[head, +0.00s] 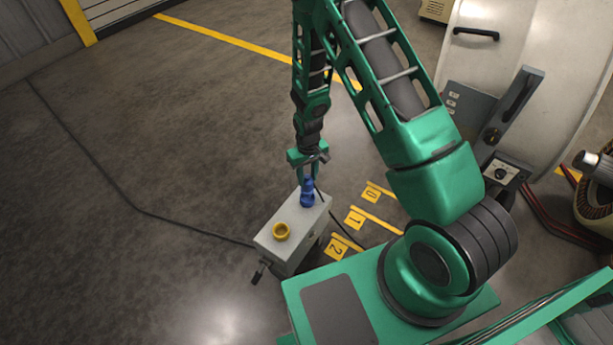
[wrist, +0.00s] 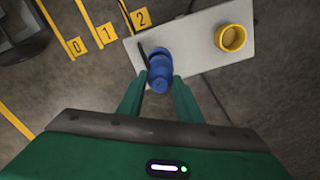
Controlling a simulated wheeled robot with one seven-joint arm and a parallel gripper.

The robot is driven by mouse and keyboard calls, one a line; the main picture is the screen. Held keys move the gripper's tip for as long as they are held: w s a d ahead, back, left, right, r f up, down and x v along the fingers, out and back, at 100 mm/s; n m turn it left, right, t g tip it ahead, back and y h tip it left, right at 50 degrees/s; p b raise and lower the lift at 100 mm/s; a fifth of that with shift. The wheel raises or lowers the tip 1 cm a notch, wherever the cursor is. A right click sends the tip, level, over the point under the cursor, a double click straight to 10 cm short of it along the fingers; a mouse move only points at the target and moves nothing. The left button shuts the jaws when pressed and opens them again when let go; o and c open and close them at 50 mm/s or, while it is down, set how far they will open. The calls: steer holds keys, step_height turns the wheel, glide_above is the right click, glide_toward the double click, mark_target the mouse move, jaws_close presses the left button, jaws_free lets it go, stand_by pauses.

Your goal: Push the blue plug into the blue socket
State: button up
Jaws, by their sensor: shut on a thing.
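My gripper (head: 308,175) points down over the grey box and is shut on the blue plug (head: 308,185). In the wrist view the two green fingers (wrist: 158,84) stand on either side of the plug (wrist: 160,76). The blue socket (head: 307,200) is on top of the box, right below the plug; it also shows in the wrist view (wrist: 159,54). Plug and socket overlap in both views, so I cannot tell how deep the plug sits. A dark cable shows by the plug.
The grey box (head: 263,238) also carries a yellow socket (head: 281,231), empty, and a side handle (head: 258,273). Yellow floor markers 0, 1 and 2 (head: 355,218) lie to its right. A grey cabinet (head: 510,90) stands at the right. The floor at left is clear except for a cable.

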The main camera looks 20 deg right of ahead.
steer(key=shift+f, duration=2.2)
stand_by(0.7)
steer(key=o, duration=1.1)
